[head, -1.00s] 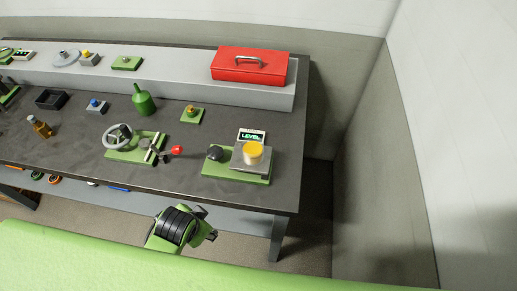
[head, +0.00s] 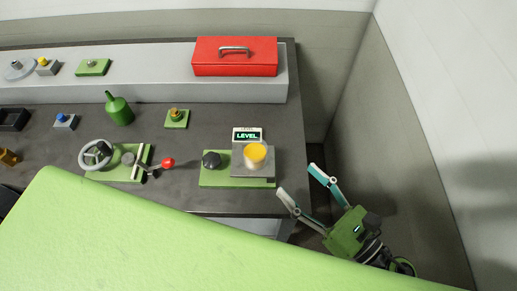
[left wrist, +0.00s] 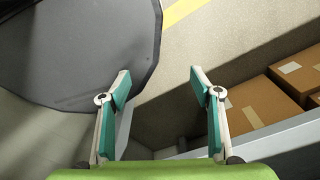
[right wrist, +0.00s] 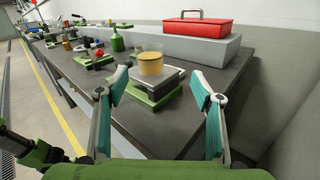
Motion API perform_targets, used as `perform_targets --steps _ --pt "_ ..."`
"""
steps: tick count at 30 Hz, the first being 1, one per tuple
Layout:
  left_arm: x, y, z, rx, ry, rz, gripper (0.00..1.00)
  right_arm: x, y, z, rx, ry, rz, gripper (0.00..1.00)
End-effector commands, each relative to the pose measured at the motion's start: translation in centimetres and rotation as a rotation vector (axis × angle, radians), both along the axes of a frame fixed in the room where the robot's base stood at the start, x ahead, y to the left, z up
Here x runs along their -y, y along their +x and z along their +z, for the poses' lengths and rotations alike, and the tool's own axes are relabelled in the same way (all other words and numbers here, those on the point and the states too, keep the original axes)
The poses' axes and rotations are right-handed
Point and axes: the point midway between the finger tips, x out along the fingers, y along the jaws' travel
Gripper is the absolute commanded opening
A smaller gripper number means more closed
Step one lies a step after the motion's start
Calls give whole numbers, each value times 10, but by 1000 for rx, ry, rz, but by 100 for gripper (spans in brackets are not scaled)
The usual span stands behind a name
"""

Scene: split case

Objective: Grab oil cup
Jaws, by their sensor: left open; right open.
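The oil cup (head: 255,154), a small cup with yellow contents, stands upright on a grey platform on a green base (head: 210,178) near the bench's right end. It also shows in the right wrist view (right wrist: 151,63), beyond and between the fingers. My right gripper (head: 297,180) is open and empty, off the bench's right edge, to the right of the cup and apart from it. It shows in the right wrist view too (right wrist: 160,84). My left gripper (left wrist: 158,86) is open and empty above the floor. It is outside the head view.
A black knob (head: 211,159) and a LEVEL display (head: 247,135) sit by the cup. A lever with a red ball (head: 168,162) and a handwheel (head: 97,155) stand left. A red toolbox (head: 235,57) sits on the raised shelf. Walls close off the right. Cardboard boxes (left wrist: 275,102) lie low by my left gripper.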

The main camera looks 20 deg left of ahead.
Motion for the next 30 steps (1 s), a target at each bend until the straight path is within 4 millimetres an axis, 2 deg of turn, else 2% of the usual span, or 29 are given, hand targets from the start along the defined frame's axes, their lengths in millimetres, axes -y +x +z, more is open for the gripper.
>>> perform_targets --steps 2,5,15,22,30 --pt "-1 -8 -3 -5 -2 7 58 -8 -12 4 74 -50 53 61" --pt "-1 -11 2 -5 -2 10 58 -18 -13 8 107 -69 75 61" --pt "-1 -11 29 -6 -1 9 58 -73 19 9 105 -67 72 61" --pt "-1 -11 35 -6 0 8 58 -88 27 7 103 -67 72 61" --pt "-1 -10 56 -6 -1 8 58 -117 48 11 102 -64 72 61"
